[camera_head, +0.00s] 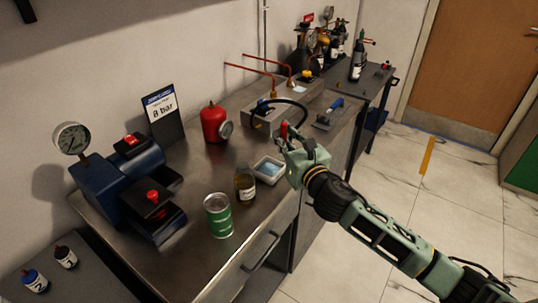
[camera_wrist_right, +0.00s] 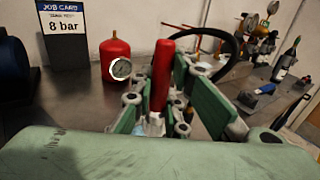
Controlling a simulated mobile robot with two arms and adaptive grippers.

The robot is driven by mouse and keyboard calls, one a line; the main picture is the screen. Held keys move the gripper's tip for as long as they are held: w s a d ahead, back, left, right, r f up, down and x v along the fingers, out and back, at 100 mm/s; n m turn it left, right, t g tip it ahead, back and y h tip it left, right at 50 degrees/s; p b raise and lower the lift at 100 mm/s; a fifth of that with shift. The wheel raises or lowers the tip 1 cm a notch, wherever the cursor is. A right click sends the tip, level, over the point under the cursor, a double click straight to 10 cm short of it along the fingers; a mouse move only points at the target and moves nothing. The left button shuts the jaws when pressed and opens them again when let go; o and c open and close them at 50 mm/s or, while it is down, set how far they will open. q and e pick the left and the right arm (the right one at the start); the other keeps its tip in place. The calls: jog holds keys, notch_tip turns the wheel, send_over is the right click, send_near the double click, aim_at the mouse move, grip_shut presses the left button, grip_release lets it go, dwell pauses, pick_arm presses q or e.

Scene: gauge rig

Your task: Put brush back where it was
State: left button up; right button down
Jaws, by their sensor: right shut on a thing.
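The brush shows as a red handle (camera_head: 284,130) standing roughly upright in my right gripper (camera_head: 293,142). In the right wrist view the red handle (camera_wrist_right: 161,75) sits between the green fingers, which are shut on it. Its lower end has a pale part there, partly hidden by the fingers and my green wrist; the bristles cannot be made out. The gripper is above the front part of the steel bench (camera_head: 188,178), just right of a small white dish (camera_head: 257,177) with a blue inside. My left gripper is not in view.
A green can (camera_head: 218,216) and brown bottle (camera_head: 244,185) stand left of the dish. Behind are a red gauge vessel (camera_head: 214,123), job card (camera_head: 162,112) and black hose (camera_head: 290,103). Bare steel lies left of the dish.

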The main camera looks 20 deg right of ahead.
jog(key=a+f, duration=0.1)
jog(key=f, duration=0.1)
jog(key=w+a+f, duration=0.1)
jog(key=f, duration=0.1)
jog(key=w+a+f+b, duration=0.1)
jog(key=f, duration=0.1)
jog(key=shift+a, duration=0.2)
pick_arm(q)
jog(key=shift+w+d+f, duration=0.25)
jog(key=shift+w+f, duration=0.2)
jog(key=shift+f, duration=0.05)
pick_arm(e)
jog(key=shift+w+f, duration=0.1)
jog(key=shift+f, duration=0.1)
jog(key=shift+f, duration=0.15)
jog(key=c, duration=1.7)
grip_release()
jog(key=shift+c, duration=0.2)
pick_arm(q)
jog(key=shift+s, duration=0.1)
